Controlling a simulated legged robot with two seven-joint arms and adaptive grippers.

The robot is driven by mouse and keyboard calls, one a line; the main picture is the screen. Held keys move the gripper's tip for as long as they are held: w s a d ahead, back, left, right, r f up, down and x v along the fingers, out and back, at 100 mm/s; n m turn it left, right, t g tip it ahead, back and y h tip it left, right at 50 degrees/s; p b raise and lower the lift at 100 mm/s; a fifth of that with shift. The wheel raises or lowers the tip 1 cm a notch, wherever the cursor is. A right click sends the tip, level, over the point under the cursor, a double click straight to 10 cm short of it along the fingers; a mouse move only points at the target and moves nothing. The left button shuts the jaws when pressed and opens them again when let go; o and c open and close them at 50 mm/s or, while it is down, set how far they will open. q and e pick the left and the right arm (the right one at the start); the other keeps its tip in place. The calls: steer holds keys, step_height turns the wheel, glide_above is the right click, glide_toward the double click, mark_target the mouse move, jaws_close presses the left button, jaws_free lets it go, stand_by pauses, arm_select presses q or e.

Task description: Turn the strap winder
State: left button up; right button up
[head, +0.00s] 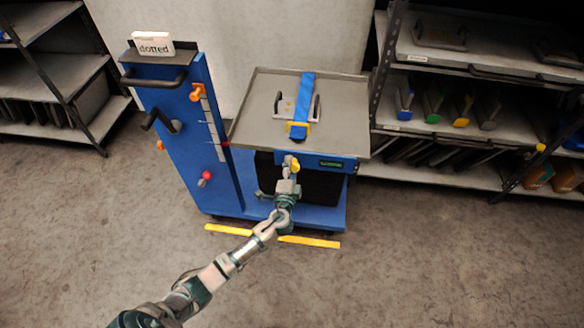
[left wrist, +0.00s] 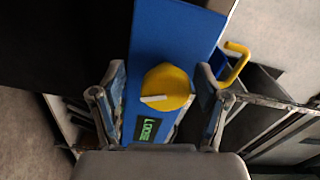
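The strap winder is a round yellow knob (left wrist: 166,88) with a white mark, on the cart's blue front panel. It also shows in the head view (head: 295,164), just beyond my left gripper (head: 290,178). In the left wrist view the two fingers stand apart on either side of the knob, with visible gaps; the gripper is open. A green display (left wrist: 148,130) beside the knob reads LOOSE. A blue strap (head: 304,95) with a yellow buckle (head: 298,128) runs across a grey die with two handles on the cart's tray (head: 245,110). My right gripper is not in view.
The cart's tall blue panel (head: 180,130) carries a black crank, orange and red knobs, and a sign (head: 153,44) reading "dotted". Shelves (head: 440,170) stand close at right, others at left. Yellow floor strips (head: 309,241) lie before the cart. The front floor is clear.

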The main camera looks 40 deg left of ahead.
arm_select(q)
steer(key=shift+r, duration=0.1)
steer(key=shift+s+d, duration=0.15)
steer(key=shift+d, duration=0.1)
steer(key=v, duration=1.1)
steer(key=shift+s, duration=0.25)
steer(key=shift+a, duration=0.1)
